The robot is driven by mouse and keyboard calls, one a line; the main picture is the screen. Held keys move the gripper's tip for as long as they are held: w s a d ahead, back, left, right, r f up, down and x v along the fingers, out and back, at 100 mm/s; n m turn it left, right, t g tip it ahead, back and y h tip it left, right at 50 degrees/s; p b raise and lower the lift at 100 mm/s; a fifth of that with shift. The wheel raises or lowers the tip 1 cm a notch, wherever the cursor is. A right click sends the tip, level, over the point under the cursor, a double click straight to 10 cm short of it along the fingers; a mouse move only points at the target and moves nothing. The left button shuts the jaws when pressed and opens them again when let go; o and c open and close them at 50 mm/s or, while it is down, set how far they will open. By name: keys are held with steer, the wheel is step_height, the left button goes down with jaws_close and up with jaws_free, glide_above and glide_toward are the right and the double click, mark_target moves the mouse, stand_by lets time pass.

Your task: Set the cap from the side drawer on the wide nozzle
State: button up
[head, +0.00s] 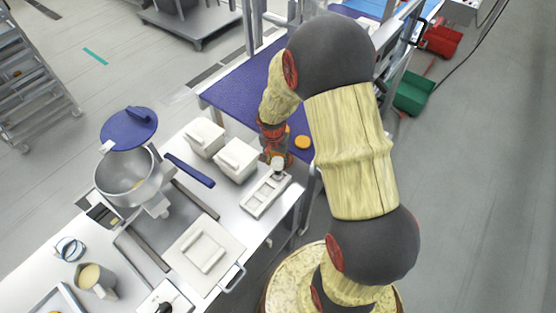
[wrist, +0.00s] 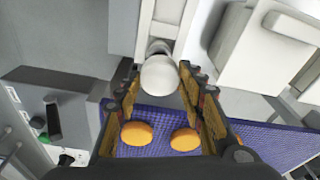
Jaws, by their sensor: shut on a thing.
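My gripper (wrist: 158,85) is closed on a small white round-ended piece (wrist: 160,73), which looks like the cap. In the head view the same white piece (head: 277,163) shows below my gripper, just over the end of a narrow white slotted tray (head: 258,205). I cannot tell whether it touches the tray. I cannot make out the side drawer for sure.
Two white lidded boxes (head: 205,137) stand beside the slotted tray. A white board with a handle (head: 205,250), a jug (head: 95,278) and a blue-handled tool (head: 190,170) are on the steel table. Orange discs (wrist: 137,133) lie on the blue belt (head: 245,95).

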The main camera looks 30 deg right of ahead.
mark_target(277, 172)
steer(key=shift+f+b, duration=1.25)
steer(key=shift+f, duration=0.95)
steer(key=shift+f+b, duration=0.6)
steer(key=shift+f, duration=0.05)
steer(key=shift+f+b, duration=0.2)
steer(key=shift+b, duration=0.2)
steer(key=o, duration=1)
steer(key=shift+o, duration=0.2)
steer(key=o, duration=0.4)
steer(key=shift+o, duration=0.2)
steer(key=shift+r, duration=0.1)
